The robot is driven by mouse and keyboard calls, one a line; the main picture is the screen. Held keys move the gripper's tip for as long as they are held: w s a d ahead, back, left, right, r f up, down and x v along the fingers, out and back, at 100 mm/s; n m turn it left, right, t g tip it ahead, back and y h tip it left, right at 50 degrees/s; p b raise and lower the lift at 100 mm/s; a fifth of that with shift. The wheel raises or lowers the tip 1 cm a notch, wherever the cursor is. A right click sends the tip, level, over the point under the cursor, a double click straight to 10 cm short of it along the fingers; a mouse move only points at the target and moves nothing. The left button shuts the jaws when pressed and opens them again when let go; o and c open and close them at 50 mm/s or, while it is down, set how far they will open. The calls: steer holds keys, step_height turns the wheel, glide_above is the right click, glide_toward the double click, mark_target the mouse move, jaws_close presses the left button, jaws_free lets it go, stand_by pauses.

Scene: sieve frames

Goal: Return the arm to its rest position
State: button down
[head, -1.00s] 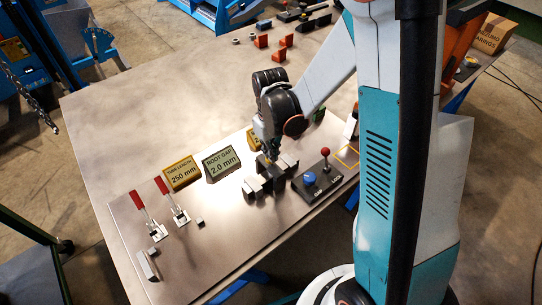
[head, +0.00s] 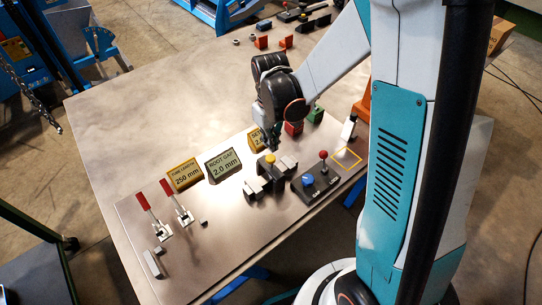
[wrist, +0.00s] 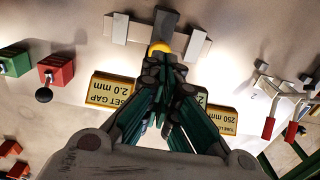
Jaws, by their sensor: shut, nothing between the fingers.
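My gripper (head: 271,146) hangs from my arm, pointing down over the metal table (head: 130,130). It stands just above a dark fixture (head: 268,183) with a yellow top (head: 270,159) and light grey blocks at its sides. The wrist view shows my green-sided fingers (wrist: 163,62) close together, with the yellow knob (wrist: 160,47) just beyond their tips. The fingers look empty. The fingertips are small and partly hidden in the head view.
Nearby are a control box (head: 315,185) with a blue button and red-knobbed lever, sign blocks such as the root gap sign (head: 222,165), and red-handled toggle clamps (head: 178,205). A red block (head: 293,128) and green block (head: 315,114) stand behind. The table's left side is mostly clear.

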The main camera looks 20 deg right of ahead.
steer(key=shift+r, duration=0.2)
stand_by(0.4)
steer(key=shift+s+r, duration=0.15)
steer(key=shift+r, duration=0.2)
steer(key=s+r+m+t+b, duration=0.3)
steer(key=s+r+t+b, duration=0.3)
steer(key=s+r, duration=0.5)
steer(key=s+t, duration=0.1)
steer(key=s, duration=0.2)
steer(key=shift+s+r+m, duration=0.3)
steer(key=shift+s+r, duration=0.05)
steer(key=shift+r, duration=0.05)
stand_by(0.5)
